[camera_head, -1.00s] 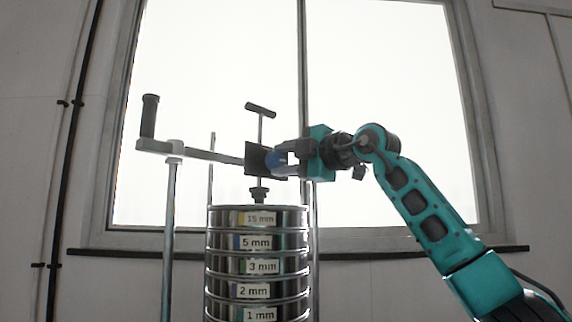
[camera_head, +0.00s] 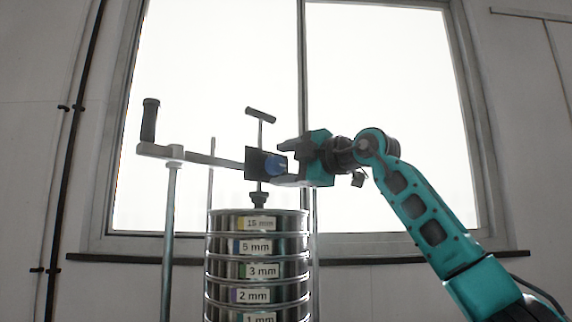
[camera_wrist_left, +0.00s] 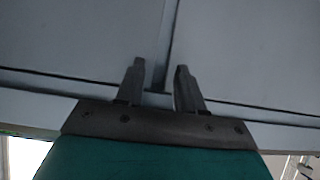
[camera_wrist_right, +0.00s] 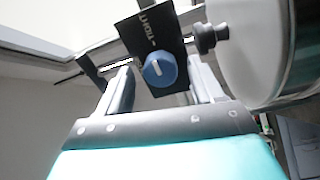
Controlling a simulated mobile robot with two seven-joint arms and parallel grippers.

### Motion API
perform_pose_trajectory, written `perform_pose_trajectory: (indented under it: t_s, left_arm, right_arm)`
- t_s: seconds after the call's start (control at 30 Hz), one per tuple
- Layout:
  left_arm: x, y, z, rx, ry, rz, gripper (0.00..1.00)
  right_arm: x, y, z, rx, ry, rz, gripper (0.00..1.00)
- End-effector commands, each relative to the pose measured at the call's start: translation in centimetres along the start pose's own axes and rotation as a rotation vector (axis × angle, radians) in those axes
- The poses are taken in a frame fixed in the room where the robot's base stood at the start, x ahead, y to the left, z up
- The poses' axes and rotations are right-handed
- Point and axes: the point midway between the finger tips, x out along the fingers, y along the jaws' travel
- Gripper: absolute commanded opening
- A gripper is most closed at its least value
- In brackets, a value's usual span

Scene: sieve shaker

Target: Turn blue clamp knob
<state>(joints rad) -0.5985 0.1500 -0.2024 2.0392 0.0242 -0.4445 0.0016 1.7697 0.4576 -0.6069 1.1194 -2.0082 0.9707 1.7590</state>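The blue clamp knob (camera_head: 275,165) sits on a black plate (camera_head: 255,162) above the sieve stack. In the right wrist view the knob (camera_wrist_right: 160,70) shows a white pointer line, and the plate (camera_wrist_right: 150,32) has white lettering that seems to read "TIGHT". My right gripper (camera_head: 285,163) is open, with its fingers apart to the right of the knob. In the right wrist view the knob lies between and beyond the fingertips, with a visible gap to each finger. My left gripper (camera_wrist_left: 158,75) shows only in its own wrist view. It is open and empty in front of a pale wall.
The stack of metal sieves (camera_head: 256,246) with size labels stands under the clamp. A black T-handle (camera_head: 261,115) rises above the plate. A crank arm with a black grip (camera_head: 150,120) reaches left on a post. A bright window (camera_head: 390,110) lies behind.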

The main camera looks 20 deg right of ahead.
Motion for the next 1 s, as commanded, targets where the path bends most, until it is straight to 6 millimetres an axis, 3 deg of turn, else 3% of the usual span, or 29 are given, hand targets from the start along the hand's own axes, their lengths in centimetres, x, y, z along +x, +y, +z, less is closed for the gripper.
perform_pose_trajectory:
  t_s: [0.23,0.37,0.8,1.0]
  left_arm:
    - [0.1,0.0,0.1,0.000,-0.001,-0.001,0.38]
    - [0.3,0.0,0.5,-0.001,-0.003,0.000,0.38]
    - [1.1,0.7,0.9,-0.005,0.004,0.018,0.38]
    - [1.3,0.6,0.8,-0.004,0.011,0.017,0.38]
  right_arm:
    - [-0.1,0.0,0.0,-0.002,0.000,0.000,0.67]
    - [-1.3,-0.1,0.1,-0.003,-0.001,0.001,0.67]
    - [-10.3,-0.1,0.1,-0.003,-0.002,0.001,0.67]
    - [-12.5,0.0,0.0,-0.001,0.000,0.000,0.67]
